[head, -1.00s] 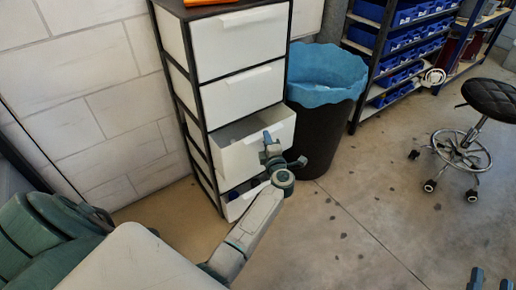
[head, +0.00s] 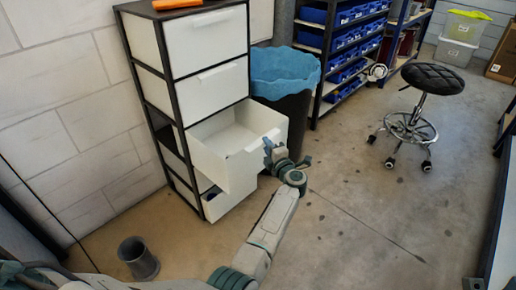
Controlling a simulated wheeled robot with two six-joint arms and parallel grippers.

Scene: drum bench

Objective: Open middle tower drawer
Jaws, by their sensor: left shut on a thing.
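The drawer tower (head: 158,95) has a black frame and white drawers and stands against the wall. Its middle drawer (head: 222,160) is pulled well out, and its empty-looking inside shows from above. My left gripper (head: 271,151) is at the front panel of this drawer, near its top edge, shut on it. The exact contact is partly hidden by the gripper. Only a small dark tip of what seems to be my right gripper (head: 473,284) shows at the bottom edge.
A lower drawer (head: 228,199) is partly out beneath. A black bin with a blue liner (head: 285,72) stands close on the right. A grey cylinder (head: 138,260) is on the floor. A wheeled stool (head: 432,79) stands farther right; the floor between is clear.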

